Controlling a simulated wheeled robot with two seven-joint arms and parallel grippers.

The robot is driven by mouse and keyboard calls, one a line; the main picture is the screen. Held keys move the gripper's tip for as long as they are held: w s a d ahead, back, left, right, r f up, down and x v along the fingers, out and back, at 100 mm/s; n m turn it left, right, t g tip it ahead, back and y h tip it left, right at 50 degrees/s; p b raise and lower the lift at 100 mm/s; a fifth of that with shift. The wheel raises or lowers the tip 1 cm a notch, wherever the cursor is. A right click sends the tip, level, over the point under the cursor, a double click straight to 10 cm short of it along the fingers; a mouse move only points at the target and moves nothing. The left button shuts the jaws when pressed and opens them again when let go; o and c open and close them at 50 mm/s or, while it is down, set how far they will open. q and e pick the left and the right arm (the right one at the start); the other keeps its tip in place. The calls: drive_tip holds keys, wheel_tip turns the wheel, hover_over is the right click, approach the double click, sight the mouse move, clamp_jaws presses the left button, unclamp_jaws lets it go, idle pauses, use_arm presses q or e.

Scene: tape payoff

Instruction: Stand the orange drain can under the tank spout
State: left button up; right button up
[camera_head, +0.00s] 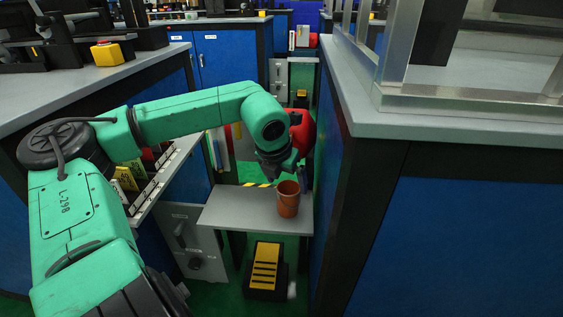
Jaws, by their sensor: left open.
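The orange drain can (288,203) stands upright on a small grey shelf (240,211), near its right end. My left gripper (287,180) points down just above and behind the can's rim. It is open, and I cannot tell whether a finger touches the can. A red rounded body, which looks like the tank (304,134), shows behind my left wrist. My arm covers part of it, and I cannot make out its spout. My right gripper is not in view.
Grey-topped blue cabinets flank the narrow aisle, with the right one (460,135) close beside the shelf. A black and yellow stepped block (264,268) stands on the green floor below. Striped tape (257,185) marks the shelf's back edge. The shelf's left part is clear.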

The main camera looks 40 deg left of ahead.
use_arm(q)
drive_tip(key=v, duration=0.8)
drive_tip(key=shift+p, duration=0.45)
